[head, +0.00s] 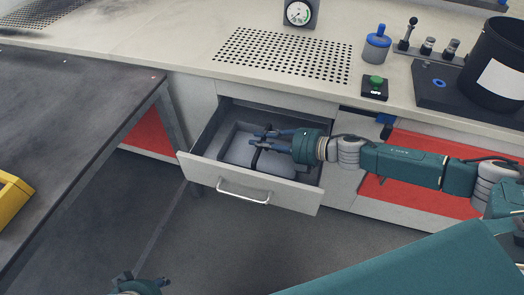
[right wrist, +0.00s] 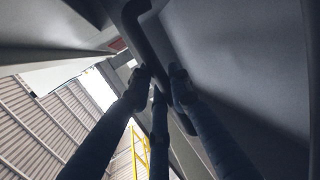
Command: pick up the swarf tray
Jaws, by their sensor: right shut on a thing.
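The swarf tray (head: 233,150) is a grey, shallow tray inside the open drawer. A dark curved handle (head: 255,160) rises from it. My right gripper (head: 265,140) reaches in from the right over the drawer, shut on the tray's handle. In the right wrist view my fingers (right wrist: 158,80) close around the dark handle (right wrist: 150,45), beside a broad grey surface. Part of the tray is hidden under my gripper. My left gripper (head: 140,284) shows only partly at the bottom edge, far from the tray; its finger opening is unclear.
The drawer (head: 245,186) is pulled out, with a metal bar handle on its front. The worktop above holds a perforated plate (head: 283,54), a gauge (head: 299,13), a blue-topped bottle (head: 377,44), a green button box (head: 375,87) and a black bin (head: 497,65). A dark table stands left.

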